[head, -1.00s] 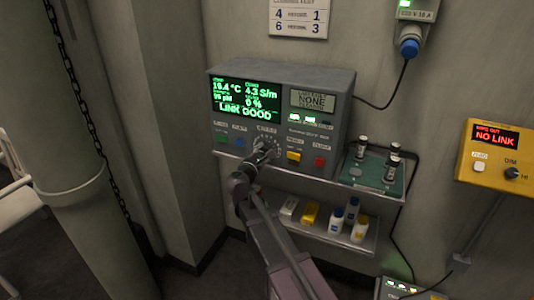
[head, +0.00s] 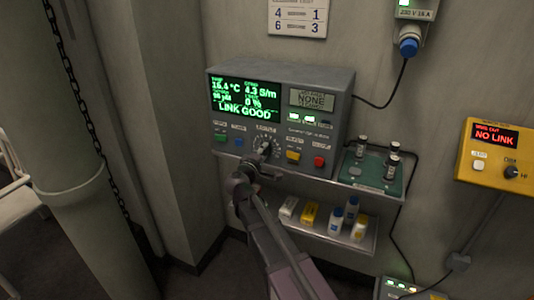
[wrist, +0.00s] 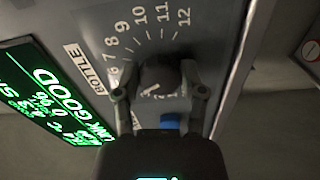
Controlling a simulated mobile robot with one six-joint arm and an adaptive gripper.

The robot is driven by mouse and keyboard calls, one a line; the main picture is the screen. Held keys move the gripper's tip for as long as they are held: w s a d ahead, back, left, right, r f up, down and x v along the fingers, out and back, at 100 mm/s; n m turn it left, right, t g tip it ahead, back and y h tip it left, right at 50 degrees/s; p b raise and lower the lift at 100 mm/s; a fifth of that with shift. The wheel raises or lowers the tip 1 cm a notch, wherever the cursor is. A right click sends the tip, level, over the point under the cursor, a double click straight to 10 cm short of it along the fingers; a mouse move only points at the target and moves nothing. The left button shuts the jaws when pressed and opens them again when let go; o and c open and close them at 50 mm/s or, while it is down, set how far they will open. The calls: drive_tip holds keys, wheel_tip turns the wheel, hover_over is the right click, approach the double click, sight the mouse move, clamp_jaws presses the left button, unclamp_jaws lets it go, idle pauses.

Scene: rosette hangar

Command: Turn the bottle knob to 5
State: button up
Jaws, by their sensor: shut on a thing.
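The bottle knob (head: 264,141) is a dark round knob on the lower front of the grey instrument box (head: 340,80). In the wrist view the knob (wrist: 160,76) has numbers from 6 to 12 showing around it and a BOTTLE label (wrist: 85,69) beside it. A pale mark shows on the knob, but I cannot tell which number it points at. My gripper (wrist: 156,82) has one finger on each side of the knob and is shut on it. In the head view my gripper (head: 262,155) covers the knob's lower part.
The box has a green screen (head: 245,97) reading LINK GOOD. Yellow (head: 293,157) and red (head: 319,161) buttons sit right of the knob. A green tray with vials (head: 375,172) stands at right. A lower shelf (head: 318,226) holds small bottles and boxes.

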drive_tip(key=shift+s+d+f+m, duration=0.1)
drive_tip(key=shift+s+d+m, duration=0.05)
drive_tip(key=shift+m, duration=0.75)
drive_tip(key=o, duration=1.1)
drive_tip(key=shift+o, duration=0.2)
drive_tip(key=v, duration=1.2)
